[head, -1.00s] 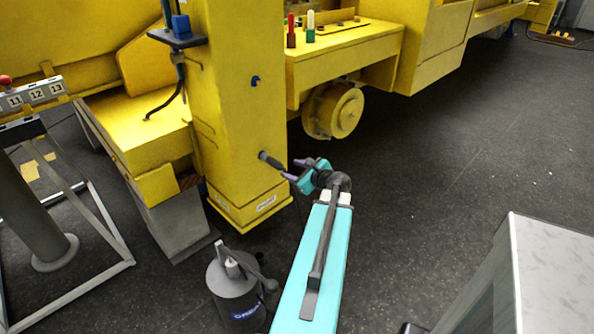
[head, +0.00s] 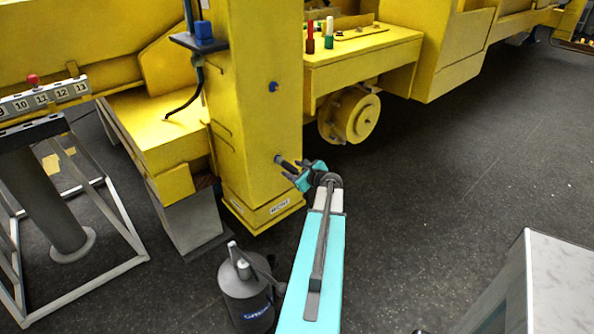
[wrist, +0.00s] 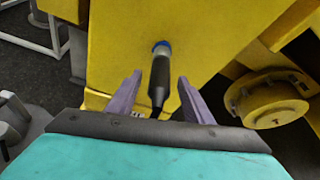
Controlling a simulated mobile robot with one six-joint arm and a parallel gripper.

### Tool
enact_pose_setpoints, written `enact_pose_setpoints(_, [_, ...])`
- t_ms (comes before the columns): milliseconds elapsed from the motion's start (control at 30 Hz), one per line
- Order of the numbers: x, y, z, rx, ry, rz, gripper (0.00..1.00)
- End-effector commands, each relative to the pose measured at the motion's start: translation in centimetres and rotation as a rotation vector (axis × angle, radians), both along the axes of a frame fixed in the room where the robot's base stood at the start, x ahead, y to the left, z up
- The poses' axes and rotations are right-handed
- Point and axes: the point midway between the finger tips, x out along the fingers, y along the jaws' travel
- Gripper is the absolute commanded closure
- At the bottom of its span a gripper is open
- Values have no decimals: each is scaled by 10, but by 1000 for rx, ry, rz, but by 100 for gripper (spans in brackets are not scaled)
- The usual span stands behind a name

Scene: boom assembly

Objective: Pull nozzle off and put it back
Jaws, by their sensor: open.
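The nozzle (head: 285,163) is a dark cylinder sticking out of the front of the yellow column (head: 262,110). In the wrist view the nozzle (wrist: 158,78) has a blue ring at its far end, against the yellow face. My gripper (head: 293,171) is at the nozzle's near end in the head view. In the wrist view my gripper (wrist: 159,84) is open, with one purple finger on each side of the nozzle. Gaps show between the fingers and the nozzle. The nozzle's near tip reaches down toward the grey palm edge.
A grey canister (head: 245,290) stands on the floor left of my arm. A metal frame with a numbered rack (head: 45,97) is at the left. A yellow wheel hub (head: 350,115) is right of the column. A pale cabinet (head: 560,275) stands at the lower right. The dark floor between is clear.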

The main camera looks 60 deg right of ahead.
Motion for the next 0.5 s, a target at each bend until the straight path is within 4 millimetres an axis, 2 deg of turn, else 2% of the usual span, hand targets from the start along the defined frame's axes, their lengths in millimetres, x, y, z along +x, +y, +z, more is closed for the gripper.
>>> enact_pose_setpoints(400, [5, -2, -2, 0, 0, 0, 54])
enact_pose_setpoints(433, [5, -2, -2, 0, 0, 0, 55])
enact_pose_setpoints(500, [4, -2, -2, 0, 0, 0, 67])
